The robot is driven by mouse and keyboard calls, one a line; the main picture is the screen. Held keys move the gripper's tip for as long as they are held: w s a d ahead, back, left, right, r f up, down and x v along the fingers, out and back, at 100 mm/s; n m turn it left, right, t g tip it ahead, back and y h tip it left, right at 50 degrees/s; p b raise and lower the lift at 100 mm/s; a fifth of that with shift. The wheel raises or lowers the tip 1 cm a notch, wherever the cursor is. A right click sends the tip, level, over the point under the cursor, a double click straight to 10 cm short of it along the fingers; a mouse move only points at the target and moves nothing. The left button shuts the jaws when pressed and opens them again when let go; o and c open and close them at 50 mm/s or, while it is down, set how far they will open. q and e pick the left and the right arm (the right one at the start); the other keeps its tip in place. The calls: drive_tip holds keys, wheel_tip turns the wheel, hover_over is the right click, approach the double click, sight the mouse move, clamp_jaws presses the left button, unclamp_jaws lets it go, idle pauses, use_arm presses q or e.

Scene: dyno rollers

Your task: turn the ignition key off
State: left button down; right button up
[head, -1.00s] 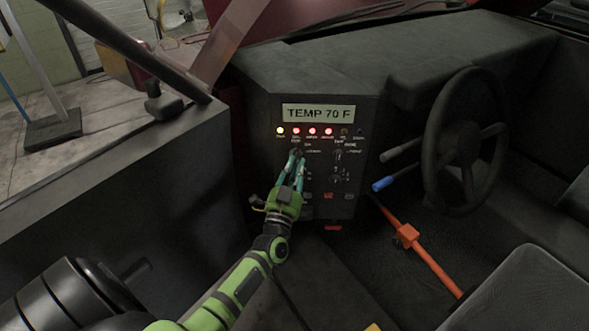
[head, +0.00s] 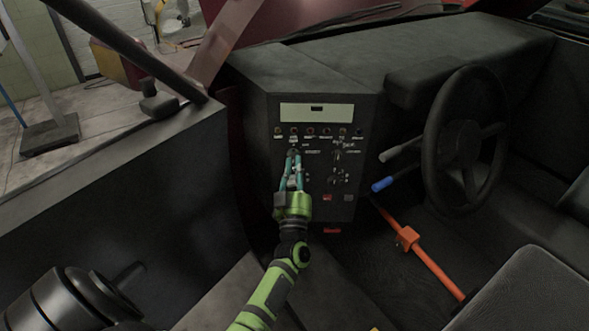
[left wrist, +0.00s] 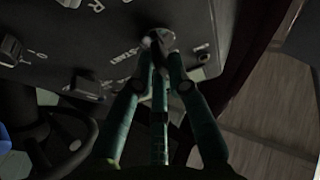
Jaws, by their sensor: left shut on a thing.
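The ignition key (left wrist: 157,38) sits in the black dash panel (head: 265,178), and in the left wrist view it is partly hidden by my fingers. My left gripper (head: 293,156) reaches up to the panel from below in the head view. Its teal fingers are shut on the key, as the left wrist view (left wrist: 158,52) also shows. The display (head: 317,112) at the top of the panel shows only a small dark mark, and the row of lamps (head: 310,131) below it is dim. My right gripper is not in view.
A steering wheel (head: 464,140) stands to the right of the panel. A blue-tipped lever (head: 383,184) and an orange bar (head: 425,260) are between them, lower down. More knobs (head: 338,180) sit on the panel just right of my gripper. A dark side wall (head: 130,200) is at left.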

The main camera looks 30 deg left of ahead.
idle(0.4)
use_arm(q)
drive_tip(key=c, duration=1.2)
unclamp_jaws()
drive_tip(key=shift+d, duration=0.1)
drive_tip(key=v, duration=1.2)
